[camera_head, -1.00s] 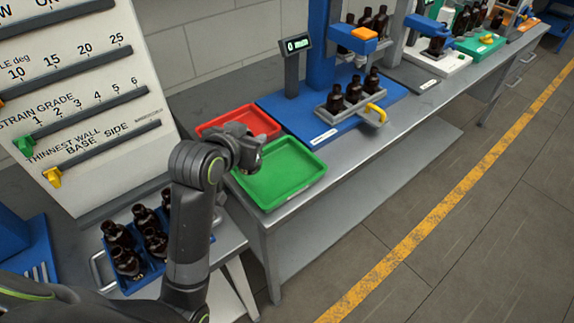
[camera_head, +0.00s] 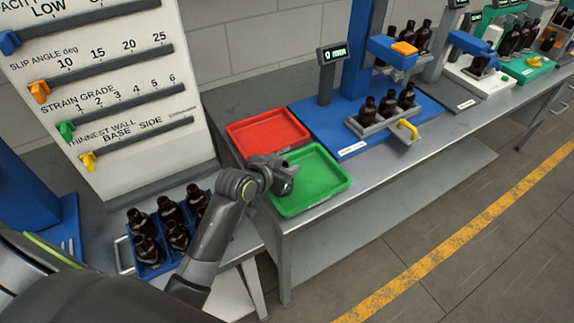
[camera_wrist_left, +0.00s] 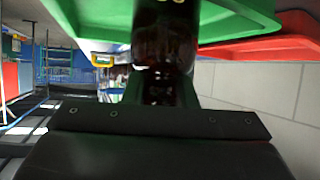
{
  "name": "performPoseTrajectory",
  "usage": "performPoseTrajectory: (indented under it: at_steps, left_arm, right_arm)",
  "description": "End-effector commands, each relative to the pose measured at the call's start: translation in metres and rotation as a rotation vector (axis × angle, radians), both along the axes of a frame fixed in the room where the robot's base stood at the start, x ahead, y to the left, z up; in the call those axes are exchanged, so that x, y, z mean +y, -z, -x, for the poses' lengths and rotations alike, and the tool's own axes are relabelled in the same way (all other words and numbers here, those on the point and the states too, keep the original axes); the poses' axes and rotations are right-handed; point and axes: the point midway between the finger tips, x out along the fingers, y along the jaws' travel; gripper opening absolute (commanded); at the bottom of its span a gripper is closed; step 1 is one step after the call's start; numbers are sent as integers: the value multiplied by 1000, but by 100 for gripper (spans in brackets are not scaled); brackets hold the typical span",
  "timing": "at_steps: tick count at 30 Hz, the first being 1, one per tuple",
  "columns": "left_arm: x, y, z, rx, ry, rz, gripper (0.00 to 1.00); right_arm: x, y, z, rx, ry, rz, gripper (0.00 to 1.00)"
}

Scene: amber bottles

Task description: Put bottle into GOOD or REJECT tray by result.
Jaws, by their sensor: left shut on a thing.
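My left gripper (camera_head: 287,178) is above the left edge of the green tray (camera_head: 335,178), seen from behind. In the left wrist view it is shut on a dark amber bottle (camera_wrist_left: 165,50); the bottle is mostly hidden by the gripper in the head view. The green tray looks empty. It also shows close by the bottle in the left wrist view (camera_wrist_left: 235,22). The red tray (camera_head: 268,132) lies behind the green one and looks empty; its edge shows in the left wrist view (camera_wrist_left: 270,46). I cannot read GOOD or REJECT labels. My right gripper is not in view.
A blue crate (camera_head: 150,270) with several amber bottles stands at lower left. A slider board (camera_head: 120,95) stands behind it. A blue station (camera_head: 335,135) with a bottle rack (camera_head: 375,127) and a display (camera_head: 334,54) stands right of the trays. The floor in front is clear.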

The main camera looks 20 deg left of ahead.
Motion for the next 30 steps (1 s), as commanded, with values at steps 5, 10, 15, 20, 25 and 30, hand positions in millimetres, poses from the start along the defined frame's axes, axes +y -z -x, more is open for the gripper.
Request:
performPoseTrajectory:
  at_steps: [5,10,15,20,25,30]
  left_arm:
    - [0,1,0,-2,0,0,0]
    - [0,3,0,-2,0,0,0]
    - [0,4,0,-1,0,-1,42]
    - [0,4,0,-1,0,-1,46]
    - [0,2,0,-1,0,-1,46]
    - [3,-3,7,-3,0,-1,46]
  right_arm:
    - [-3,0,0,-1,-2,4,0]
    - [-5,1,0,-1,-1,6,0]
    - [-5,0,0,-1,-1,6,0]
    - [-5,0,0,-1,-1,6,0]
    - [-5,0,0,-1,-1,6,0]
    - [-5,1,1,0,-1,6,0]
